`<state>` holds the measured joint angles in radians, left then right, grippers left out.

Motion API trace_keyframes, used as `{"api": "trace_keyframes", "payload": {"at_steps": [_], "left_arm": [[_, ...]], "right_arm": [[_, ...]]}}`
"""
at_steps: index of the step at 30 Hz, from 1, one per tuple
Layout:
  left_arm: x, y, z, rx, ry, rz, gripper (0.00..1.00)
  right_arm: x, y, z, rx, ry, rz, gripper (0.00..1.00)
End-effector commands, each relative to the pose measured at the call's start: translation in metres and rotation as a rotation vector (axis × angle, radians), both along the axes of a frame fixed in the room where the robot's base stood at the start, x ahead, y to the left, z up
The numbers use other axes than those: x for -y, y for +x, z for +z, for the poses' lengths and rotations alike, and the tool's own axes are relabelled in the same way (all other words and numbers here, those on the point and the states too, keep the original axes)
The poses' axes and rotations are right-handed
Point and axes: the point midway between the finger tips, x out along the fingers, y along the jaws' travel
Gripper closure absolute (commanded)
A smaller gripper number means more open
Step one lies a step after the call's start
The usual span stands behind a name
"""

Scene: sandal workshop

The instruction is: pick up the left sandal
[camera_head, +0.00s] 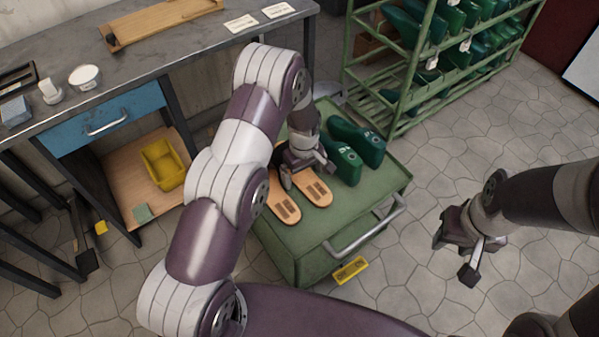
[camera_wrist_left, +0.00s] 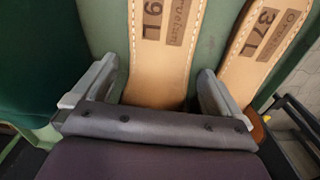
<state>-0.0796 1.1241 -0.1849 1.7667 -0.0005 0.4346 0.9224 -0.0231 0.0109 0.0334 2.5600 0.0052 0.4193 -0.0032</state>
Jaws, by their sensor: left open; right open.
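Two tan sandals lie side by side on the green cart's top. The one at left in the head view (camera_head: 286,207) reads "37 L" in the wrist view (camera_wrist_left: 268,35). The other sandal (camera_head: 318,193) reads "9 L" in the wrist view, its first digit unclear (camera_wrist_left: 168,62). My left gripper (camera_head: 307,174) is open over this second sandal. In the wrist view its fingers (camera_wrist_left: 155,80) stand one on each side of that sandal; whether they touch it I cannot tell. My right gripper (camera_head: 456,257) is open and empty over the floor at right.
Dark green shoe lasts (camera_head: 368,146) stand on the cart (camera_head: 345,212) just right of the sandals. A green rack (camera_head: 398,122) with more lasts is behind. A workbench (camera_head: 185,45) with a yellow bin (camera_head: 162,165) below stands left. Floor at right is clear.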

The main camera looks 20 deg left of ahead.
Motion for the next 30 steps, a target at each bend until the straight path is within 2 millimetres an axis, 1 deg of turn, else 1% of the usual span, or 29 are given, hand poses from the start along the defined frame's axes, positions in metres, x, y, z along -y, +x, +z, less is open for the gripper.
{"api": "trace_keyframes", "payload": {"at_steps": [6, 8, 9, 11, 12, 13, 18, 20, 23, 27, 30], "left_arm": [[0.0, 0.0, -0.001, 0.0, 0.0, 0.0, 0.0], [0.0, 0.0, -0.001, 0.0, 0.0, 0.0, 0.2], [0.0, 0.0, -0.001, 0.0, 0.0, 0.0, 0.33], [0.0, 0.0, -0.001, 0.0, 0.0, 0.0, 0.52], [0.0, 0.0, -0.001, 0.0, 0.0, 0.0, 0.65], [0.0, 0.0, 0.0, 0.001, 0.0, -0.001, 0.67], [0.0, 0.0, 0.0, 0.001, 0.0, -0.001, 0.67], [0.0, 0.001, 0.005, 0.003, 0.0, -0.001, 0.67], [0.0, 0.001, 0.025, 0.004, 0.0, -0.001, 0.67], [0.0, 0.001, 0.062, 0.005, 0.0, -0.001, 0.67], [0.0, 0.001, 0.083, 0.003, 0.0, -0.001, 0.67]], "right_arm": [[0.0, 0.0, 0.0, 0.0, 0.0, 0.0, 0.57], [0.0, 0.0, 0.0, 0.0, 0.0, 0.0, 0.57], [0.0, 0.0, 0.0, 0.0, 0.0, 0.0, 0.57], [0.0, 0.0, 0.0, 0.0, 0.0, 0.0, 0.57], [0.0, 0.0, 0.0, 0.0, 0.0, 0.0, 0.57], [0.0, 0.0, 0.0, 0.0, 0.0, 0.0, 0.57], [0.0, 0.0, 0.001, 0.0, 0.0, 0.0, 0.57], [0.0, 0.0, 0.003, 0.0, 0.0, 0.0, 0.57], [0.0, 0.0, 0.01, 0.0, 0.0, 0.0, 0.57], [0.0, 0.0, 0.022, 0.0, 0.0, 0.0, 0.57], [0.0, 0.0, 0.027, 0.0, 0.0, 0.0, 0.57]]}}
